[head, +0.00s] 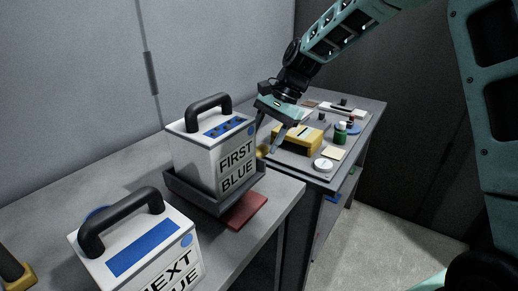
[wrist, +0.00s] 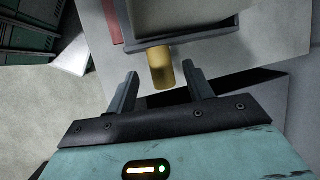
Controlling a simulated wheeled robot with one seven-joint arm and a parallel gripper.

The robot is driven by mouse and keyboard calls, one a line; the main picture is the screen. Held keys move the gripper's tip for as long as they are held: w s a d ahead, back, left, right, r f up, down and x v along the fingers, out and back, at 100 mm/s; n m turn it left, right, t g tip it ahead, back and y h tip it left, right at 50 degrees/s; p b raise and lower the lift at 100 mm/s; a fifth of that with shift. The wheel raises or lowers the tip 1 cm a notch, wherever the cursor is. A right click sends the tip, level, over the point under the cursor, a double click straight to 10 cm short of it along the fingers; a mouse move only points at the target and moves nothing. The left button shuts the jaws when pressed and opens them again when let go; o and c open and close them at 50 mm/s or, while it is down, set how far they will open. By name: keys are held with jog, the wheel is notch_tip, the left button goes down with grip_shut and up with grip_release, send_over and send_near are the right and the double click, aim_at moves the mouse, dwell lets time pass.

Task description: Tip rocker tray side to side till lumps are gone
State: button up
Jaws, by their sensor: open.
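The dark rocker tray (head: 210,202) sits on the grey bench and holds a white box (head: 196,150) marked "FIRST BLUE" with a black top handle. A yellow knob (head: 262,151) sticks out from the tray's right side. In the wrist view the knob (wrist: 161,68) is between the fingertips, with a gap on each side. My gripper (head: 269,140) is open and empty at the knob; it also shows in the wrist view (wrist: 160,75). The tray looks about level. No lumps are visible; the inside of the box is hidden.
A second white box (head: 135,250), marked "NEXT", stands at the front left. A red pad (head: 245,211) lies before the tray. A side table at the right holds a yellow box (head: 298,139), a green jar (head: 340,134) and small items. A wall stands behind the bench.

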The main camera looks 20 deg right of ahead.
aim_at(259, 150)
jog(key=shift+x, duration=1.9)
grip_shut()
jog(key=shift+w+d+f+g+y+p, duration=0.15)
jog(key=shift+d+f+g+y+p, duration=0.1)
jog(key=shift+f+g+y+p, duration=0.35)
jog(key=shift+f+y+p, duration=0.3)
jog(key=shift+f+y, duration=0.2)
jog(key=shift+f, duration=0.35)
grip_release()
